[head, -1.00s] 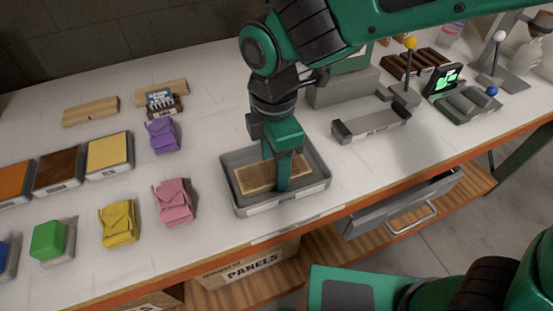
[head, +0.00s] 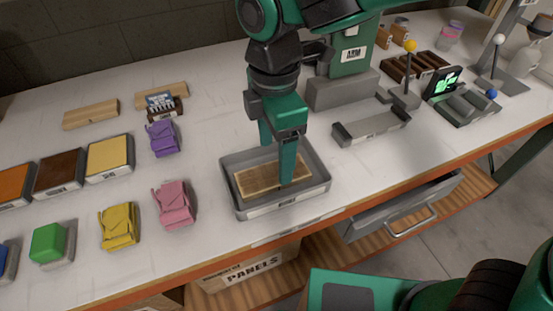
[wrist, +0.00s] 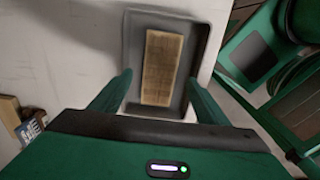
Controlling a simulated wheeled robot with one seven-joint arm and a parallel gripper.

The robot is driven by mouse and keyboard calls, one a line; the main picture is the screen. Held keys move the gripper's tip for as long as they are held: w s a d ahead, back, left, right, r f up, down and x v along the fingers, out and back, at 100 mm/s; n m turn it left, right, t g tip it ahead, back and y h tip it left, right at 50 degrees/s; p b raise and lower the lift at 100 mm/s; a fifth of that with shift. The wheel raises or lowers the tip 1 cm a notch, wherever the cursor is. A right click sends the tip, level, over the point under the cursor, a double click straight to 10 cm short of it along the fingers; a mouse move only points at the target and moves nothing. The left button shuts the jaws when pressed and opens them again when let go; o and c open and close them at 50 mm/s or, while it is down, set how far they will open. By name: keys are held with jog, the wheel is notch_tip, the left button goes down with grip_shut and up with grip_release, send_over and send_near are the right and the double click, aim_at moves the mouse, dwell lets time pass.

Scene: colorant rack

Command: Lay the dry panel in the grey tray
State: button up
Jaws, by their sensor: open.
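The panel (head: 262,180), a flat light-brown wooden piece, lies inside the grey tray (head: 232,206) on the white worktop. It also shows in the wrist view (wrist: 161,68), flat on the floor of the grey tray (wrist: 197,62). My gripper (head: 277,164) is above the tray, its green fingers spread apart with nothing between them. In the head view one finger hides part of the panel's right end. In the wrist view the fingers (wrist: 158,95) stand on either side of the panel, clear of it.
Pink (head: 174,203), yellow (head: 118,226) and purple (head: 163,138) pouches sit left of the tray. Orange, brown and yellow trays stand farther left. A grey machine (head: 345,85) and a shallow grey holder (head: 371,126) are to the right. A drawer (head: 400,205) stands open below the worktop edge.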

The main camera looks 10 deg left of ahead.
aim_at(276, 173)
notch_tip(276, 173, up, 7)
dwell(0.3)
jog(key=w+d+f+m, duration=0.1)
jog(key=w+d+m, duration=0.45)
jog(key=d, duration=0.75)
jog(key=w+d+f+m, duration=0.2)
jog(key=d+m, duration=0.7)
jog(key=d, duration=0.5)
jog(key=s+d+f+m, duration=0.3)
jog(key=s+d+m, duration=0.4)
jog(key=d, duration=0.3)
jog(key=s+d+f+m, duration=0.2)
jog(key=s+d+m, duration=0.5)
jog(key=d+m, duration=0.2)
jog(key=shift+s+d+f, duration=0.2)
jog(key=shift+d+f, duration=0.2)
jog(key=shift+d, duration=0.1)
